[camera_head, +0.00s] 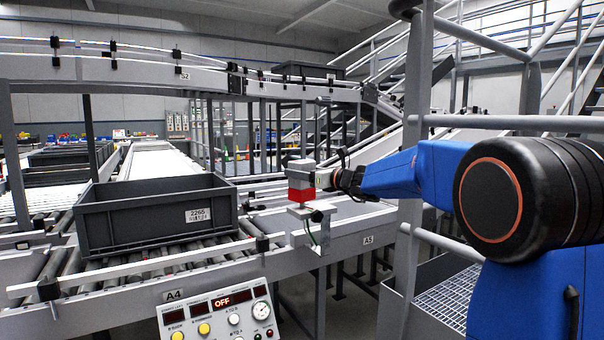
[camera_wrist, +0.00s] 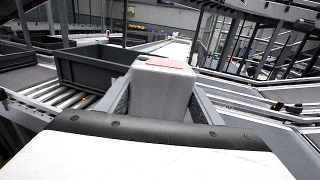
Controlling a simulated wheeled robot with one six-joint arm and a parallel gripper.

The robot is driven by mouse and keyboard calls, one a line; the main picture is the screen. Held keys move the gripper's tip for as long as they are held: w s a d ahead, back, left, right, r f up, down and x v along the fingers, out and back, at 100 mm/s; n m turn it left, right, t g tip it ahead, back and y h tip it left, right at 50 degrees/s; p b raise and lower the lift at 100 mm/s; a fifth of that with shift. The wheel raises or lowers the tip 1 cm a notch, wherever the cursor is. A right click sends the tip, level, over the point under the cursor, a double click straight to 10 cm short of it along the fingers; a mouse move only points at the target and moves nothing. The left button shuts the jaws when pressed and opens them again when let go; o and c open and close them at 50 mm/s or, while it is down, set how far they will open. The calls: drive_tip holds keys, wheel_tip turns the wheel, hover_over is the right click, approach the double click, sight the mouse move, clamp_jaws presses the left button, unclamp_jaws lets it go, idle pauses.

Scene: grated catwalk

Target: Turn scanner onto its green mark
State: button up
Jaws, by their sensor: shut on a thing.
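The scanner (camera_head: 300,172) is a small block, grey above and red below, on a pale bracket (camera_head: 318,214) at the conveyor's side rail. My gripper (camera_head: 322,178) reaches it from the right and is shut on it. In the wrist view the scanner (camera_wrist: 160,92) is a grey block with a pinkish patch on top, and the fingers lie along its left and right sides. A thin dark greenish cable hangs below the bracket.
A grey crate (camera_head: 155,221) labelled 2265 sits on the rollers left of the scanner. A control panel (camera_head: 217,312) reading OFF is at the front. Grey railing posts (camera_head: 414,150) stand close to my arm. A stair railing rises at the right.

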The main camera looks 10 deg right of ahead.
drive_tip(key=shift+r+m+t+h, duration=0.15)
drive_tip(key=shift+m+t+h, duration=0.85)
drive_tip(key=shift+h, duration=0.5)
drive_tip(key=shift+m+h, duration=0.3)
drive_tip(key=shift+h, duration=0.1)
drive_tip(key=o, duration=1.1)
drive_tip(key=shift+c, duration=0.2)
drive_tip(key=shift+s+d, duration=0.1)
drive_tip(key=v, duration=1.7)
drive_tip(key=shift+s, duration=0.2)
